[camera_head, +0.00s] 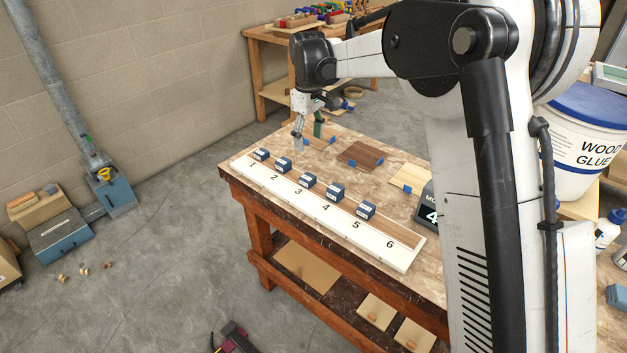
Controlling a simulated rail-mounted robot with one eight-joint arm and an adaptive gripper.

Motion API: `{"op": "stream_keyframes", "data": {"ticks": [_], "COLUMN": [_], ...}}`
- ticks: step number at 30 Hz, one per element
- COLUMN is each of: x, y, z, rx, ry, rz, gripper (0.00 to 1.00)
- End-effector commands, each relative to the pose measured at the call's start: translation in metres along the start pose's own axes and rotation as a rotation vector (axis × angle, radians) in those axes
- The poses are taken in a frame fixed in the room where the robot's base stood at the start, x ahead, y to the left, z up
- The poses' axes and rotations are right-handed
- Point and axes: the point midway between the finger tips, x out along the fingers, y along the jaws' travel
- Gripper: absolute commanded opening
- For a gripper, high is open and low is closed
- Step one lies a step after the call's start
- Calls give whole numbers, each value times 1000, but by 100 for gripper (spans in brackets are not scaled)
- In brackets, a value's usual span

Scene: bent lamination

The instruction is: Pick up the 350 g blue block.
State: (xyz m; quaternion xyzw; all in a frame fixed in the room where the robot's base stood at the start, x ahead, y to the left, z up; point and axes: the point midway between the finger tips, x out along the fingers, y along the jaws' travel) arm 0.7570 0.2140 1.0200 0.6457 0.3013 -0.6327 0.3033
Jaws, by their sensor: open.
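Several small blue blocks with white labels stand in a row on a white board (385,252) numbered 1 to 6. They are at slot 1 (261,155), slot 2 (283,164), slot 3 (308,180), slot 4 (335,191) and slot 5 (366,210). Slot 6 holds no block. The label text is too small to read, so I cannot tell which block is 350 g.
The board lies along the front edge of a wooden workbench (330,266). Behind it are a dark wood panel (360,154), a pale piece (410,178) and a dark display (427,212) showing 4. A green upright item (318,126) stands close to my gripper.

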Motion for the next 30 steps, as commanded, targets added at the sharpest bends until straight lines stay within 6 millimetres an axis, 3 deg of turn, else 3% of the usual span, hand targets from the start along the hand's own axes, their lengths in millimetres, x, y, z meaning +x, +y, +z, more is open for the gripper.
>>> {"op": "stream_keyframes", "data": {"ticks": [8, 21, 30], "x": [22, 92, 107], "y": [0, -1, 0], "z": [-13, -11, -11], "rx": [-30, -29, -29], "ry": [-16, -16, -15], "rz": [-11, -11, -11], "gripper": [54, 54, 54]}}
